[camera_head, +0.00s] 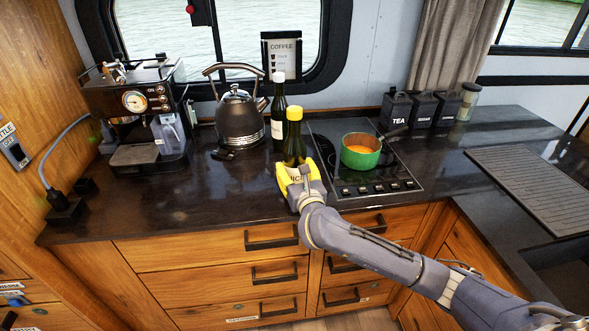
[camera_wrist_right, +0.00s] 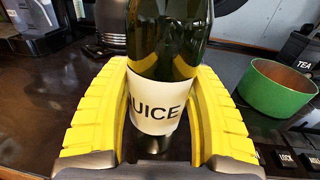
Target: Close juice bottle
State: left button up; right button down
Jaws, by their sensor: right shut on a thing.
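The juice bottle (camera_head: 294,145) is dark green glass and stands upright on the counter at the left edge of the cooktop. A yellow cap (camera_head: 294,113) sits on its top; I cannot tell how tight it is. In the right wrist view the bottle (camera_wrist_right: 165,35) shows its white label reading "UICE", with the first letter hidden; its neck and cap are out of frame. My right gripper (camera_head: 297,169) has its yellow fingers shut around the bottle's lower body, one on each side of the label. My left gripper is not in view.
A second dark bottle (camera_head: 278,115) with a white cap stands just behind. A black kettle (camera_head: 240,120) and a coffee machine (camera_head: 135,110) are to the left. A green pot (camera_head: 361,155) is on the cooktop (camera_head: 340,182) at right.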

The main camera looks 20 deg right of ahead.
jog(key=shift+c, duration=2.2)
grip_release()
jog(key=shift+f, duration=0.15)
jog(key=shift+r, duration=0.2)
jog(key=s, duration=1.2)
jog(key=shift+a, duration=0.15)
jog(key=shift+r, duration=0.1)
